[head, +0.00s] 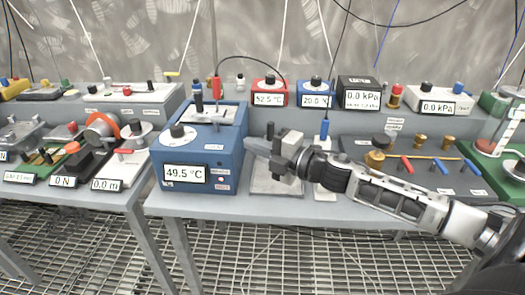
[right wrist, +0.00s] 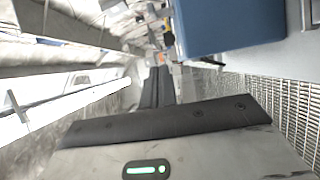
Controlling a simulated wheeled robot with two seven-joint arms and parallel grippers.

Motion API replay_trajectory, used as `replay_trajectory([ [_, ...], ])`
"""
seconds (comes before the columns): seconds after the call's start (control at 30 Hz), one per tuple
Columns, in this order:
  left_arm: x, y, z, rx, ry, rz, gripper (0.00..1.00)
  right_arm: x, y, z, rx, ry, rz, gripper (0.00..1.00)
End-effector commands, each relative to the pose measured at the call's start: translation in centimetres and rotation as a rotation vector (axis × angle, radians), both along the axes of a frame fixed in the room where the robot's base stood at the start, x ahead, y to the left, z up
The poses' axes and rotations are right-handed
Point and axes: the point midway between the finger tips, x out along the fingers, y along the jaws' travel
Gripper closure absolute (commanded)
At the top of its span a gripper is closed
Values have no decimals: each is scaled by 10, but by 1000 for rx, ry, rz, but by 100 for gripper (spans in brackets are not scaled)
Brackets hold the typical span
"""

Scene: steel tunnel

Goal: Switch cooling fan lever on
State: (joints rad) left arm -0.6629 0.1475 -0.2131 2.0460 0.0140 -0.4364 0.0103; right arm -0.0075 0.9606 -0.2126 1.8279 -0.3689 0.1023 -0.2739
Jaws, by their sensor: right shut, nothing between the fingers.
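The blue box (head: 200,158) stands on the grey table left of centre in the head view. I cannot read which label marks the cooling fan lever. My right gripper (head: 250,146) is shut and empty, its fingertips close to the box's right front edge; contact is unclear. In the right wrist view the blue box (right wrist: 225,22) is at the top, beside the dark fingers (right wrist: 156,84). My left gripper is out of view.
A flat grey plate (head: 278,182) lies under my right gripper. A blue-topped probe (head: 324,130) stands behind the wrist. Red and blue meters (head: 270,92) sit on the back shelf. Valves with red and blue levers (head: 408,165) are at right. Grating floor is in front.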

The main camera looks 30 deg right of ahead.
Motion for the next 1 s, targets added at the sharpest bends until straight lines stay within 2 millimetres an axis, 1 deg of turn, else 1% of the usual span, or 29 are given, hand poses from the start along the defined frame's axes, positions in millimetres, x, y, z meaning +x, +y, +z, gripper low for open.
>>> replay_trajectory([
  [0.03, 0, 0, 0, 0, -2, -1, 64, -5, -3, -2, 0, 3, 0, 100],
  [0.1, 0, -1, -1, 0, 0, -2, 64, -10, -5, -1, -1, 2, 0, 100],
  [0.23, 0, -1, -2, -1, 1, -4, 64, -15, -7, 0, -1, 0, 0, 100],
  [0.83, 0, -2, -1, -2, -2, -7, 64, -16, -7, -1, 4, 3, -1, 100],
  [0.87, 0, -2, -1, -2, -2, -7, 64, -17, -6, -4, 14, 10, -4, 100],
  [0.93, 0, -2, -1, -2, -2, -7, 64, -21, -1, -18, 70, 46, -21, 100],
  [0.97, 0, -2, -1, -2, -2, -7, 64, -25, 3, -28, 111, 75, -34, 100],
  [1.0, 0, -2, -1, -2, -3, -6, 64, -32, 9, -45, 181, 123, -57, 100],
])
